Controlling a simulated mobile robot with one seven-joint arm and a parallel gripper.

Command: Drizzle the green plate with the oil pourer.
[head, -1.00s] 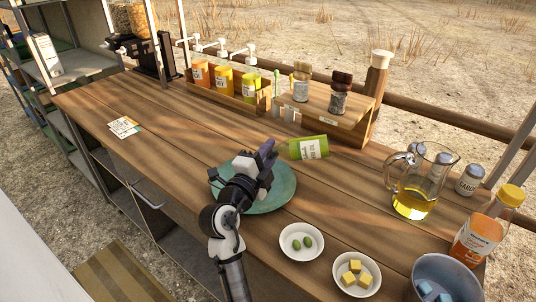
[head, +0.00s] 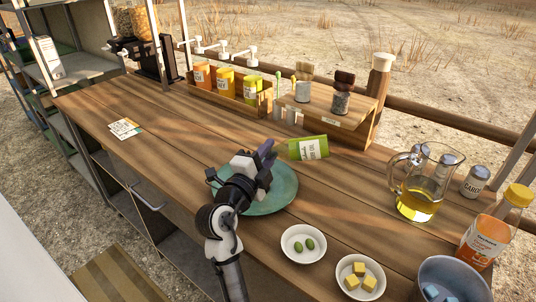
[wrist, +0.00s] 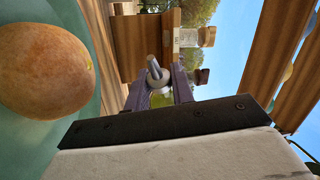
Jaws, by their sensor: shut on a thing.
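The green plate (head: 284,190) lies on the wooden counter, partly hidden behind my arm in the head view. My gripper (head: 270,150) is above its far side, shut on the oil pourer (head: 309,149). The pourer is a green container with a white label, tipped nearly on its side and held above the counter. In the wrist view, a grey spout-like tube (wrist: 154,70) shows between my purple fingers (wrist: 160,88). The plate fills the left of the wrist view (wrist: 75,140), with a round orange-brown item (wrist: 42,70) on it. Whether oil is flowing cannot be seen.
Two white bowls, one with olives (head: 304,256) and one with yellow cubes (head: 345,266), stand at the front. A glass jug (head: 418,200), an orange-labelled bottle (head: 490,235) and a grey tub (head: 450,268) are right. A spice rack (head: 340,120) stands behind. The left counter is mostly clear.

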